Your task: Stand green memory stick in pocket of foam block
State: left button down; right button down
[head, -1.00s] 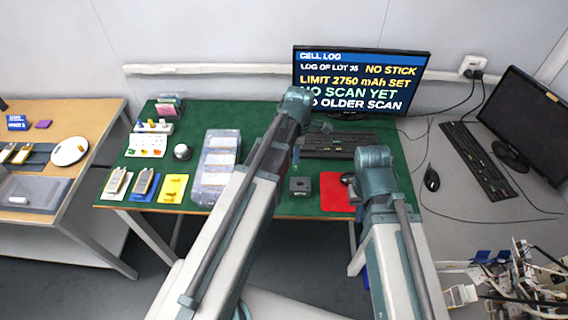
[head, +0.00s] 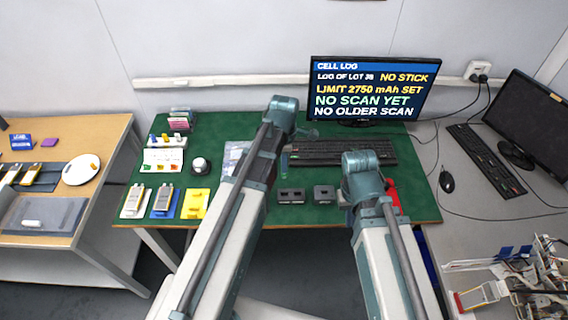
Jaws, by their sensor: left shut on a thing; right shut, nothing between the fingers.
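My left gripper (head: 285,149) is mostly hidden behind its own arm. It is shut on a small green piece, the green memory stick (head: 284,161), which hangs upright above the green mat, in front of the keyboard. Two small dark grey blocks stand side by side below and in front of it: one (head: 291,196) with small openings on top, and another (head: 324,194) to its right. Either could be the foam block; the pockets are too small to tell.
The green mat (head: 215,126) carries a black keyboard (head: 340,152), a monitor (head: 372,88) reading NO STICK, and a clear case (head: 233,158) partly behind my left arm. Yellow, blue and white trays line the left front.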

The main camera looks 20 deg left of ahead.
pick_arm(q)
jog(key=shift+f+b, duration=5.6)
jog(key=shift+f, duration=0.1)
jog(key=c, duration=0.9)
grip_release()
jog(key=shift+o, duration=0.2)
jog(key=shift+r, duration=0.1)
notch_tip(320, 180, up, 14)
jog(key=p, duration=1.4)
jog(key=shift+f, duration=0.2)
